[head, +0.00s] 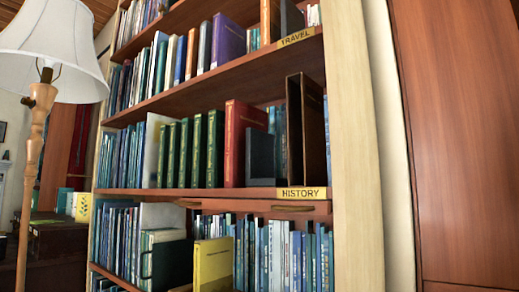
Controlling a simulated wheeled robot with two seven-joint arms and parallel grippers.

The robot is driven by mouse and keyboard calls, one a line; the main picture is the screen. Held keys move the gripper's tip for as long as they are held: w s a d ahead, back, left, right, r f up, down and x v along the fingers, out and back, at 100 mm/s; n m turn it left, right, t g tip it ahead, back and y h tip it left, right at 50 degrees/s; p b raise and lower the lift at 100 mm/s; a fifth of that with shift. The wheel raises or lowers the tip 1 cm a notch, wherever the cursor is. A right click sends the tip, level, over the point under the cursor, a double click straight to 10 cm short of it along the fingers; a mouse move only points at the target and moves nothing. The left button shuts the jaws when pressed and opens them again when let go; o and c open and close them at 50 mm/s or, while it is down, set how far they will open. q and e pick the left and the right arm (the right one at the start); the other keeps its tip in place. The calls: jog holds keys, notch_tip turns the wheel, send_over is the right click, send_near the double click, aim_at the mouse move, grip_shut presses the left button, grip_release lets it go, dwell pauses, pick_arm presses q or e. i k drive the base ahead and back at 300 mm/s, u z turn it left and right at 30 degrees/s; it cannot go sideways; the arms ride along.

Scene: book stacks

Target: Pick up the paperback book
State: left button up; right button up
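Many books stand in a tall wooden bookcase (260,85). I cannot tell which one is the paperback. A large red book (238,140) stands on the middle shelf beside several green volumes (185,153). A yellow book (213,265) stands on the lower shelf in front of a row of thin blue and white books (285,255). A purple book (229,40) stands on the upper shelf. Neither of my grippers is in view.
A floor lamp (32,150) with a white shade (55,42) stands at the left. Shelf labels read TRAVEL (297,37) and HISTORY (302,193). A dark table (52,238) with small boxes is at the far left. A reddish wooden panel (460,140) fills the right side.

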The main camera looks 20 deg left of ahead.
aim_at(270, 10)
jog(key=z, duration=0.85)
jog(key=k, duration=0.9)
jog(key=u, duration=1.1)
